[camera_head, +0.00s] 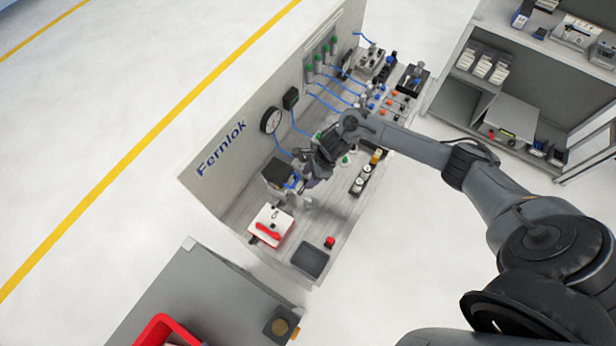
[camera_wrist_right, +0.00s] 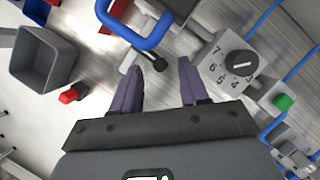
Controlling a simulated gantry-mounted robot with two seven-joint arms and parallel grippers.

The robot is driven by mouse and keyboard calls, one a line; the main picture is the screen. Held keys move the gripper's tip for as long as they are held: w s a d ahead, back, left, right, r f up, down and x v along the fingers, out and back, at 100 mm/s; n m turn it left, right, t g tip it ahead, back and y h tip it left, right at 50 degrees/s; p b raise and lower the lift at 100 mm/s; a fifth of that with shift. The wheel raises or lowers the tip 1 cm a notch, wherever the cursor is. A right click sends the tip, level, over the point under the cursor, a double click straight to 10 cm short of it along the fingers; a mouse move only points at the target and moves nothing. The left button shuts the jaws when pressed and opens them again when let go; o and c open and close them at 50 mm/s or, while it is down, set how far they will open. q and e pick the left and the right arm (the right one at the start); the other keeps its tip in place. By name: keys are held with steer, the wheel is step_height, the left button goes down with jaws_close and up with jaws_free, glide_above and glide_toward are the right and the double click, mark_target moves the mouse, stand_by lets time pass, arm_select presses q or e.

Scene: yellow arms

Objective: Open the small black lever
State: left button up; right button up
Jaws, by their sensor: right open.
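A small lever with a black ball knob (camera_wrist_right: 158,63) shows in the right wrist view on the metal panel, beside a small silver fitting. My right gripper (camera_wrist_right: 157,78) is open, with its two purple-grey fingers on either side of the knob as seen from the wrist. I cannot tell how deep the fingers reach, and nothing is visibly held. In the head view my right gripper (camera_head: 314,172) is over the middle of the bench, and the lever cannot be made out there. My left gripper is not in view.
A blue looped handle (camera_wrist_right: 150,38) lies just beyond the lever. A numbered dial (camera_wrist_right: 238,65) and a green button (camera_wrist_right: 283,102) are to the right. A red button (camera_wrist_right: 69,96) and a grey bin (camera_wrist_right: 44,60) are to the left. A pressure gauge (camera_head: 271,120) is on the backboard.

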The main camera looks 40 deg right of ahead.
steer(key=shift+x, duration=0.9)
jaws_close()
